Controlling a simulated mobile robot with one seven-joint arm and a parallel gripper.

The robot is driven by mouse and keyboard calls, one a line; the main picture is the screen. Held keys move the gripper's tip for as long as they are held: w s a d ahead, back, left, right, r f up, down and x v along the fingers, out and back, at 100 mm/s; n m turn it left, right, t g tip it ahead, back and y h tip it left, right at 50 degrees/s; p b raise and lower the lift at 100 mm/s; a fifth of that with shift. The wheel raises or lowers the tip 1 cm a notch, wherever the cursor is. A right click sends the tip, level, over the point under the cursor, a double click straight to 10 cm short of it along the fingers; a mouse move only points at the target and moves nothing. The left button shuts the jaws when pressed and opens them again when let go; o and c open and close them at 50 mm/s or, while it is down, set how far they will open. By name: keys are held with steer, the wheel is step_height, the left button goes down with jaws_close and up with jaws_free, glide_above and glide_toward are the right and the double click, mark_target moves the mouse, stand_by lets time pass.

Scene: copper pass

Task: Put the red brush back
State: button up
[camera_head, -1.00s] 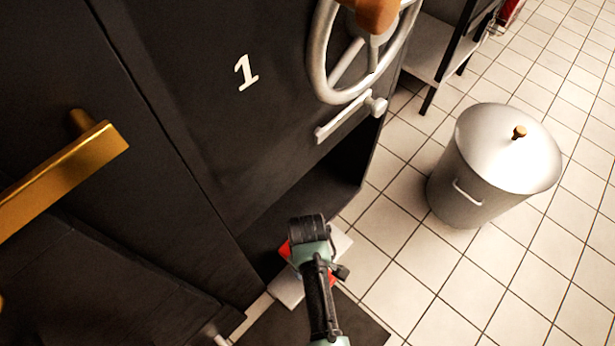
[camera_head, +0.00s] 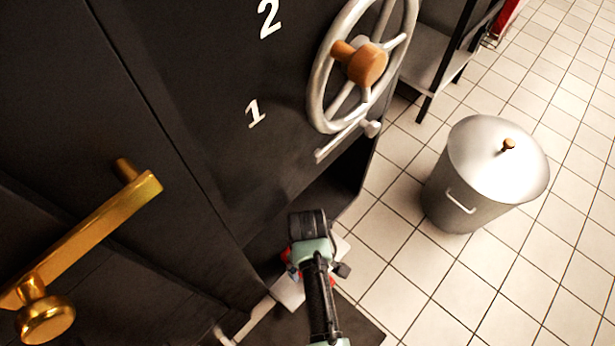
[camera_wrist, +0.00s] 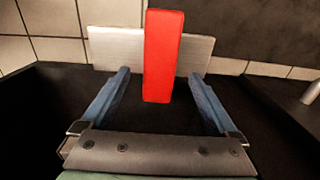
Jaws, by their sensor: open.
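The red brush (camera_wrist: 163,55) shows in the wrist view as a red block between and just beyond the two blue fingers of my gripper (camera_wrist: 165,92). The fingers stand apart on either side of it, with gaps, and do not touch it. A pale flat plate (camera_wrist: 115,48) lies behind or under the red block; I cannot tell whether they are joined. In the head view my wrist hides most of the brush, and only red edges (camera_head: 287,255) and parts of the pale plate (camera_head: 288,291) show.
A dark cabinet with a handwheel (camera_head: 362,62) and a brass handle (camera_head: 95,235) rises at the left. A lidded metal bin (camera_head: 485,175) stands on the tiled floor at the right. A dark shelf unit (camera_head: 440,55) stands behind. Open tiles lie between bin and cabinet.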

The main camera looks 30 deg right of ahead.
step_height(320, 180, up, 5)
steer(key=shift+r+p, duration=0.2)
steer(key=shift+p, duration=1.05)
steer(key=shift+s, duration=0.1)
